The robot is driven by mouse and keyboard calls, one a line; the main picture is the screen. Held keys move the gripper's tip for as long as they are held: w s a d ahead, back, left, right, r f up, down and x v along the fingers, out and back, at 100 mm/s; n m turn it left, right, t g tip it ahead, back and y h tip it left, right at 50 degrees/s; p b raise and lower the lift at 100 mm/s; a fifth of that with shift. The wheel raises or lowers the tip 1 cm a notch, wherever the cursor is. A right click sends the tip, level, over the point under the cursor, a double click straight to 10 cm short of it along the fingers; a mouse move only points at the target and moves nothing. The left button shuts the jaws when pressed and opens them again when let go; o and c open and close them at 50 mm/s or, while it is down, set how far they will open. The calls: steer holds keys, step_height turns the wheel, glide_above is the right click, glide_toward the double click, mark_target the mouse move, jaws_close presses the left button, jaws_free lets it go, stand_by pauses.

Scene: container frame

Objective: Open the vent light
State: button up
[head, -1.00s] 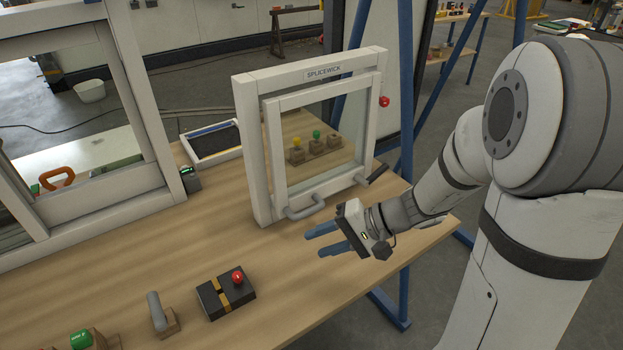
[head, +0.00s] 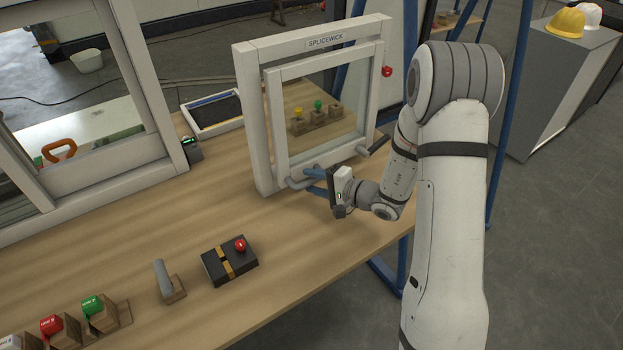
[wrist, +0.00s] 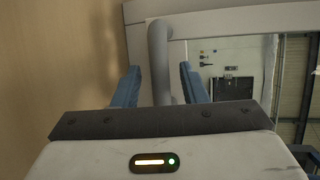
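The vent light is a white framed window labelled SPLICEWICK (head: 328,40), upright on the wooden bench, with an inner white sash (head: 275,118) that looks closed in its frame. A grey bar handle (head: 295,183) sits at the sash's lower edge, and a dark-tipped lever (head: 374,147) is at the lower right. My gripper (head: 313,182) is at the lower edge, its blue fingers open. In the wrist view the grey handle (wrist: 158,60) stands between the two spread fingers (wrist: 160,88), with gaps visible on both sides.
A black box with a red button (head: 240,245), a grey lever on a block (head: 163,278), and red and green switches (head: 92,306) stand on the bench front. A larger white window frame (head: 135,100) is at left. A tray (head: 215,125) lies behind. Bare bench lies before the vent light.

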steer(key=shift+w+a+f, duration=0.1)
steer(key=shift+w+a, duration=0.1)
steer(key=shift+a, duration=0.15)
steer(key=shift+c, duration=0.3)
jaws_close()
steer(key=shift+a, duration=0.2)
steer(key=shift+d, duration=0.15)
steer(key=shift+s, duration=0.1)
